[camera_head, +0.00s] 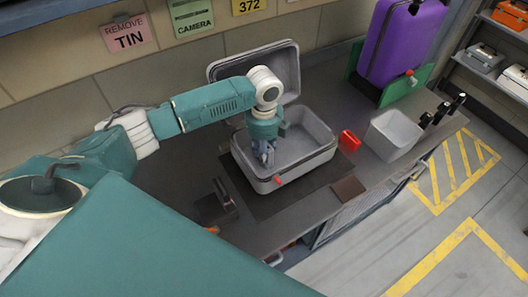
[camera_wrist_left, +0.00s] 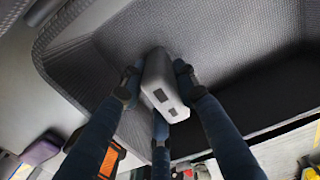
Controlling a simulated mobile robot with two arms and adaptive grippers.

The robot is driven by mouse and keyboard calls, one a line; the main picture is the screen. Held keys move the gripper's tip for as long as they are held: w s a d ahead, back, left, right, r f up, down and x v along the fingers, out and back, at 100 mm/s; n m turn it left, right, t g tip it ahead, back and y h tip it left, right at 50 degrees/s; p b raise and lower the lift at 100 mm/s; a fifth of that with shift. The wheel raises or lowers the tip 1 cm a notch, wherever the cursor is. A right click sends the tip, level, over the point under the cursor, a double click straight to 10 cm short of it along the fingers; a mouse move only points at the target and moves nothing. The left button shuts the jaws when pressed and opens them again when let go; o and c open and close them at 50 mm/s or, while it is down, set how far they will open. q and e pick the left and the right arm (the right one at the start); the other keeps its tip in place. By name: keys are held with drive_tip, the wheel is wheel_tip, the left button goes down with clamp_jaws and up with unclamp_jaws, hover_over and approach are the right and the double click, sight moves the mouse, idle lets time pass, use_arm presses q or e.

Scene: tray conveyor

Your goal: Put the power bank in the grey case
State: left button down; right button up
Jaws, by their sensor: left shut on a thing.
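The grey case (camera_head: 300,173) lies open on a dark mat, with its lid (camera_head: 225,70) raised at the back. My left gripper (camera_head: 264,158) points down into the left part of the open case. In the left wrist view its fingers (camera_wrist_left: 158,98) are shut on the power bank (camera_wrist_left: 160,82), a light grey block with dark ports on its end. The case's ribbed inner wall (camera_wrist_left: 220,30) shows behind it. I cannot tell whether the power bank touches the case floor. In the head view the gripper mostly hides the power bank. My right gripper is not in view.
A red item (camera_head: 349,141) and an open grey bin (camera_head: 392,137) stand right of the case. A purple suitcase (camera_head: 400,42) stands at the back right. A dark device (camera_head: 214,206) and a brown square (camera_head: 348,188) lie near the mat.

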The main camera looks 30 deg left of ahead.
use_arm(q)
drive_tip(key=shift+f, duration=0.1)
drive_tip(key=c, duration=1.3)
unclamp_jaws()
wheel_tip(320, 180, up, 12)
drive_tip(key=shift+r+b, duration=0.15)
drive_tip(key=shift+b, duration=0.7)
drive_tip(key=shift+s+d, duration=0.1)
